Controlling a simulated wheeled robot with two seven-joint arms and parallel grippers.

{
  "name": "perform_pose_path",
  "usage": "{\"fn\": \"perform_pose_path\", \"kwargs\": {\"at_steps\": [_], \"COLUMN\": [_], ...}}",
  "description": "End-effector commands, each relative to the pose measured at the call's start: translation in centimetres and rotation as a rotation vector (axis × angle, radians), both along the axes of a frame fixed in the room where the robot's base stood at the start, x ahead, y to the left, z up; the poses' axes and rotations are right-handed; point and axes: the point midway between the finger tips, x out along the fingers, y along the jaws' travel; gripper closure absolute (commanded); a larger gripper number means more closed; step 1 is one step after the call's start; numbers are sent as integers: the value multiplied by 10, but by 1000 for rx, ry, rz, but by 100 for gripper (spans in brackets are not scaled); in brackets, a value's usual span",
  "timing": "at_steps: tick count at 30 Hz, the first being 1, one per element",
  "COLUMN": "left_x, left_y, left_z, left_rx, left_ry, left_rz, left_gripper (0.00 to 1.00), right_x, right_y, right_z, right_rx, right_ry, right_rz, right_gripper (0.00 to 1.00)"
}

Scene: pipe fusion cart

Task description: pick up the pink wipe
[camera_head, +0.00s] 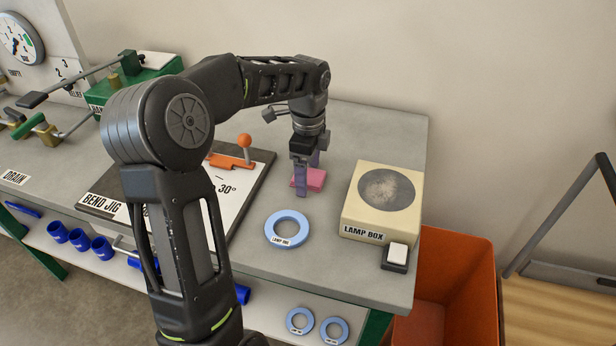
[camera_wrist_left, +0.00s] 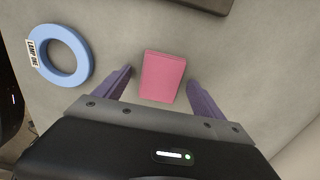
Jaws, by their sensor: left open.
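The pink wipe (camera_head: 315,179) is a small flat pink block lying on the grey cart top, between the bend jig and the lamp box. My left gripper (camera_head: 308,186) points down over it and partly hides it in the head view. In the left wrist view the pink wipe (camera_wrist_left: 162,77) lies between the two purple fingers of my left gripper (camera_wrist_left: 158,80). A gap shows on each side, so the jaws are open and hold nothing. My right gripper is not in view.
A blue lamp ring (camera_head: 288,229) lies in front of the wipe. The cream lamp box (camera_head: 366,221) stands right of it, with a small switch block (camera_head: 397,256). The bend jig board (camera_head: 258,182) is to the left. An orange bin (camera_head: 462,270) stands beyond the cart's right edge.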

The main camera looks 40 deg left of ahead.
Motion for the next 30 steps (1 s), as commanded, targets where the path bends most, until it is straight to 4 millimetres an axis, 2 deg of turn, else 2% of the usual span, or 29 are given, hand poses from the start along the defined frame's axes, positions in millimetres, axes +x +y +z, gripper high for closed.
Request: {"fn": "perform_pose_path", "kwargs": {"at_steps": [17, 30], "left_x": [0, 0], "left_y": [0, 0], "left_z": [-1, -1], "left_rx": [0, 0], "left_ry": [-1, -1], "left_rz": [0, 0], "left_gripper": [20, 54], "right_x": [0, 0], "right_y": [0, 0], "right_z": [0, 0], "right_rx": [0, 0], "right_ry": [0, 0], "right_rz": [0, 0], "right_gripper": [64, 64]}}
